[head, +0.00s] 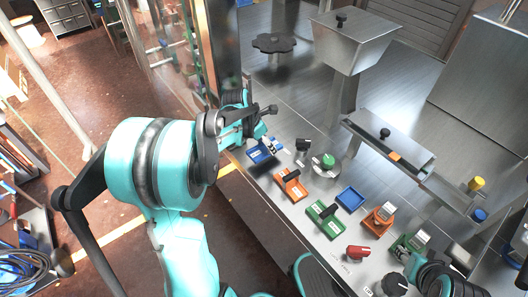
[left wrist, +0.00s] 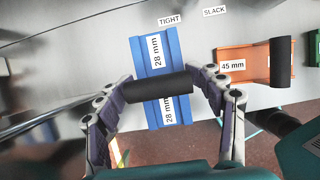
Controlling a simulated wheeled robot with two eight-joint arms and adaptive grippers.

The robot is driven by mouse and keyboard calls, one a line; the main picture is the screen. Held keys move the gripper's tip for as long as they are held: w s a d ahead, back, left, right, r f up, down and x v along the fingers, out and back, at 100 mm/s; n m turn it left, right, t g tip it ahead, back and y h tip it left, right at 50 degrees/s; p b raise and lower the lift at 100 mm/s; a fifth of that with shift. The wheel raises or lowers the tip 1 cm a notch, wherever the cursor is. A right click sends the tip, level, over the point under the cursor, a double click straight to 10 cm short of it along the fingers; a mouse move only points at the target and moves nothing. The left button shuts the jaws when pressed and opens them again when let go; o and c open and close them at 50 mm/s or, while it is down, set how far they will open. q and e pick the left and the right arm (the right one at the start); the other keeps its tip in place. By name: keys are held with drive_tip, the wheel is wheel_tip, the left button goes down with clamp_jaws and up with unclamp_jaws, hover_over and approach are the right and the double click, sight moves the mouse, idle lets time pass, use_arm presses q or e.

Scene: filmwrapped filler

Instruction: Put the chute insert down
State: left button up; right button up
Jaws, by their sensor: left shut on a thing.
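The blue chute insert (head: 262,151), marked 28 mm on two labels, is at the left end of the row of inserts on the steel machine top. In the left wrist view the insert (left wrist: 151,52) has a black bar handle (left wrist: 158,88) across its middle. My left gripper (left wrist: 160,86) is shut on that handle, one finger at each end. The insert is low over the steel; I cannot tell whether it touches. In the head view the gripper partly hides it. Part of my right arm (head: 441,280) shows at the lower right; its fingers are not clear.
An orange 45 mm insert (head: 291,186) and a green insert (head: 323,217) lie to the right. TIGHT and SLACK labels lie beyond the inserts.

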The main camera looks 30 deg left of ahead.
sight(262, 149)
use_arm(q)
drive_tip(key=shift+a+f, duration=0.15)
drive_tip(key=shift+a, duration=0.1)
drive_tip(key=shift+f+b, duration=0.45)
drive_tip(key=shift+f, duration=1.55)
drive_tip(key=shift+f, duration=0.15)
drive_tip(key=o, duration=1.3)
